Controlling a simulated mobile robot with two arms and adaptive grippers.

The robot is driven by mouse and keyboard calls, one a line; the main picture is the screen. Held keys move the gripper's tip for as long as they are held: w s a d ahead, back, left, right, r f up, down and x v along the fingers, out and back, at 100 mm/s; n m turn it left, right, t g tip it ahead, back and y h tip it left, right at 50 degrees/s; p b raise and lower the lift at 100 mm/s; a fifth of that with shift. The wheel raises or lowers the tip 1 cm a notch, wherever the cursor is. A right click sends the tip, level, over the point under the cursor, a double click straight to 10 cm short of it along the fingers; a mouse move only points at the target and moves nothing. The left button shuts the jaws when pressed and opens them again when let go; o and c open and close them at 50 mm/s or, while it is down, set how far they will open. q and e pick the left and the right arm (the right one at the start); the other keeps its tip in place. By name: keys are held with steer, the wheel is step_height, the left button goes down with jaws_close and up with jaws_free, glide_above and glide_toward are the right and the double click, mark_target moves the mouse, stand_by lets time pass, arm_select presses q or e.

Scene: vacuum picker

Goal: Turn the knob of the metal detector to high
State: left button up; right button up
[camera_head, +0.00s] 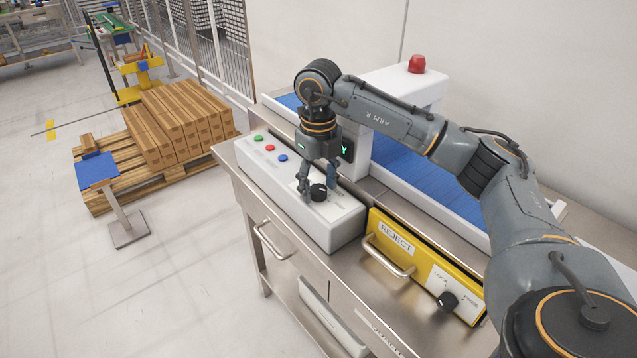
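The metal detector is a white arch with a red lamp (417,64) over a blue conveyor belt (420,178). In front of it sits a white control box (335,228) with green, red and blue buttons and a black knob (318,192) on top. My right gripper (318,188) points down at the black knob, its fingers spread on either side of it. I cannot tell whether the fingers touch the knob. The knob's pointer and markings are too small or hidden to read. My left gripper is not in view.
A pallet (108,184) with brown boxes (178,122) and a blue-topped stand (97,172) are on the floor left.

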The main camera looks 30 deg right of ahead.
mark_target(319, 188)
step_height(319, 188, up, 12)
stand_by(0.7)
stand_by(0.5)
